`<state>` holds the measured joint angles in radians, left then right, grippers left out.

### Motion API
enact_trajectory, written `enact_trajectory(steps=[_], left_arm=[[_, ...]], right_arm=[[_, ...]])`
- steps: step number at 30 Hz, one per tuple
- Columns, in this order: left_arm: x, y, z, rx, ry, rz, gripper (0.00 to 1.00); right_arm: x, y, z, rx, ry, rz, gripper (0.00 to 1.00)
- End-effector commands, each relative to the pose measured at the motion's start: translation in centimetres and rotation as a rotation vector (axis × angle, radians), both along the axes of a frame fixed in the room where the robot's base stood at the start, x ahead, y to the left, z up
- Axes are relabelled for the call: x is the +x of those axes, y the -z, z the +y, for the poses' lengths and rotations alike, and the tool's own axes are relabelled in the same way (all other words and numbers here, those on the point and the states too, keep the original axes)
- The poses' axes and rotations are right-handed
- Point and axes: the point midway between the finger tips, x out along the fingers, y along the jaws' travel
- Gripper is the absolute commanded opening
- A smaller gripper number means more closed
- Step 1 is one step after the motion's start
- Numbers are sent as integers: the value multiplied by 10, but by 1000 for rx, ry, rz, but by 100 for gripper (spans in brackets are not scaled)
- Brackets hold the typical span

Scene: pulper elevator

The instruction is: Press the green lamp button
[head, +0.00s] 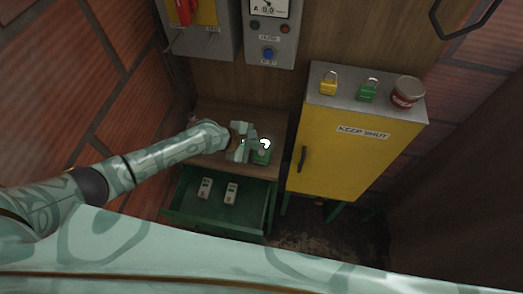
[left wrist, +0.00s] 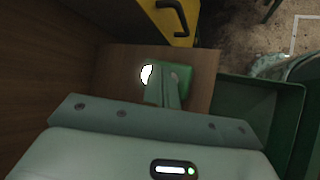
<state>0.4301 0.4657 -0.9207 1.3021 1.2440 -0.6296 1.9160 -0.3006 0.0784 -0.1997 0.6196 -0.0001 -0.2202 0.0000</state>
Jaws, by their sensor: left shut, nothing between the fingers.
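The green lamp (head: 261,158) sits on a small wooden top (head: 215,163), with a bright white glowing part beside my fingers. In the left wrist view the lamp's green body (left wrist: 183,71) shows behind and to the right of my fingertips, with the white glow at their left. My left gripper (head: 255,143) is shut and empty, its fingers right at the lamp; it also shows in the left wrist view (left wrist: 164,82). The fingers cover part of the lamp. I cannot make out its button, or whether the fingers touch it. My right gripper is not in view.
An open green drawer (head: 218,220) below the top holds two small pale devices. A yellow cabinet (head: 340,156) marked KEEP SHUT stands to the right, with two padlocks and a red tin (head: 406,93) on it. A grey panel (head: 271,30) with a blue button hangs above.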

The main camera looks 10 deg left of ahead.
Motion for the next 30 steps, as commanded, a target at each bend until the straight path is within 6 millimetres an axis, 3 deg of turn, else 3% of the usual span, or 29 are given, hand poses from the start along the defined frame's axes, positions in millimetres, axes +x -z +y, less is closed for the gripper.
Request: enact_trajectory(steps=[30], left_arm=[[0, 9, 0, 0, 0, 0, 0]], right_arm=[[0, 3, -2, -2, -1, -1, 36]])
